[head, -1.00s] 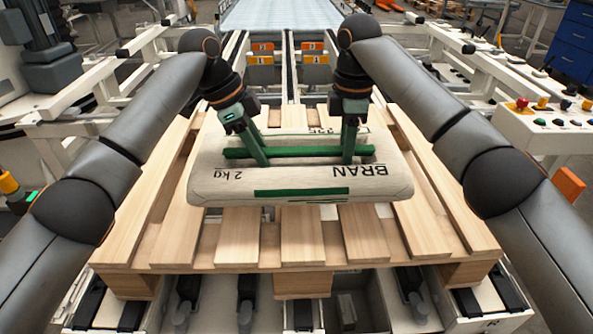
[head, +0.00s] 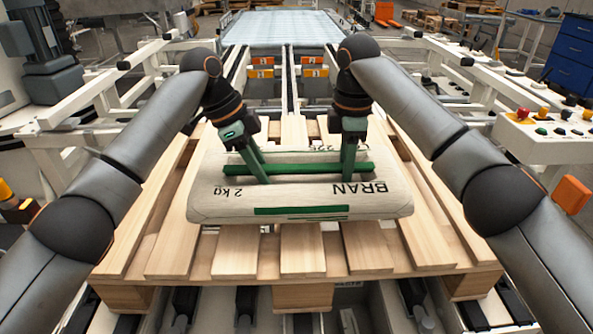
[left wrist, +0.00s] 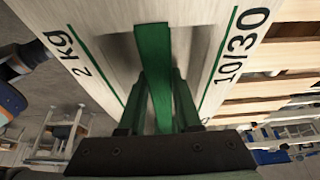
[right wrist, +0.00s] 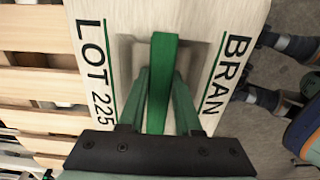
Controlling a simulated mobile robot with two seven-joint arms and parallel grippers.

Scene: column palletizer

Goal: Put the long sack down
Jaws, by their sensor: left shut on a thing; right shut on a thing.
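The long sack (head: 300,198) is cream with green stripes and the words BRAN and 2 kg. In the head view it lies flat and crosswise over the wooden pallet (head: 235,252); I cannot tell whether it touches the slats. A green handle strip (head: 300,169) runs along its top. My left gripper (head: 257,178) is shut on the strip's left part, and my right gripper (head: 347,176) is shut on its right part. The sack also shows in the left wrist view (left wrist: 110,20) and the right wrist view (right wrist: 105,20). The sack hides the slats under it.
A roller conveyor (head: 282,28) lies behind the pallet between white frame rails. A control box with buttons (head: 548,135) stands at the right. Bare pallet slats show in front of the sack and at both sides.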

